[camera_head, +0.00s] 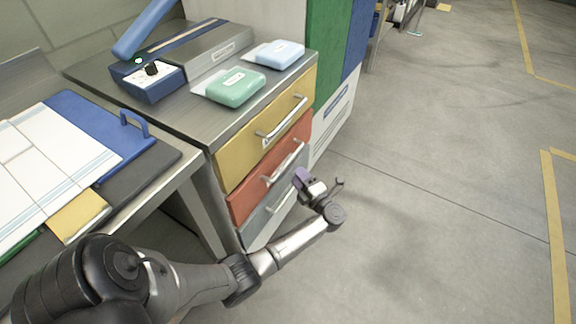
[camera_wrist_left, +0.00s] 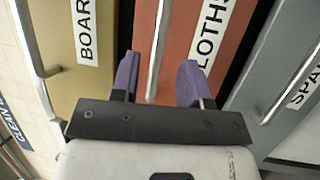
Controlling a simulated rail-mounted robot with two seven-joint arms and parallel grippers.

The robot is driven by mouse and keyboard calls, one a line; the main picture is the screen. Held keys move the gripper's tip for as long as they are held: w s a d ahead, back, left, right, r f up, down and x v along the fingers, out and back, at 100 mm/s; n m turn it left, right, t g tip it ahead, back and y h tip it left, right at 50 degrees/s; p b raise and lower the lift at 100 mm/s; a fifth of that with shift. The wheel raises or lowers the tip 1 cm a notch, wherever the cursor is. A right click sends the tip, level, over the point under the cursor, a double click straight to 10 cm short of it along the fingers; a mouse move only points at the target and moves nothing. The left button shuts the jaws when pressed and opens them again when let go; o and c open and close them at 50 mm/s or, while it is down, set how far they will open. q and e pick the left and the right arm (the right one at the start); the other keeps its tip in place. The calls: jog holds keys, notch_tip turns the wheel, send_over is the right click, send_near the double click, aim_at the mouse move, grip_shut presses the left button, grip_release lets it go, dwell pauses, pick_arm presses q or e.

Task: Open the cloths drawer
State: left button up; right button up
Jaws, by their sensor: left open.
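The cloths drawer (camera_head: 245,204) is the red middle drawer of a three-drawer cabinet; in the left wrist view its red front (camera_wrist_left: 212,45) bears a partly hidden label reading "LOTHS". It looks shut, flush with the others. Its silver bar handle (camera_wrist_left: 158,45) also shows in the head view (camera_head: 284,164). My left gripper (camera_wrist_left: 158,80) is open, with purple fingers on either side of this handle; neither finger is clearly touching it. In the head view the left gripper (camera_head: 303,181) is in front of the cabinet, near the red and grey drawers. My right gripper is not in view.
A yellow drawer (camera_head: 238,149) is above and a grey drawer (camera_head: 262,221) below, each with a bar handle. A green pack (camera_head: 236,87), a blue pack (camera_head: 280,54) and a sealing device (camera_head: 150,82) sit on top. The floor at right is clear.

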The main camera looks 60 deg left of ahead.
aim_at(288, 161)
pick_arm(q)
jog(key=shift+b+x, duration=0.9)
jog(key=shift+x, duration=2.4)
jog(key=c, duration=0.8)
grip_shut()
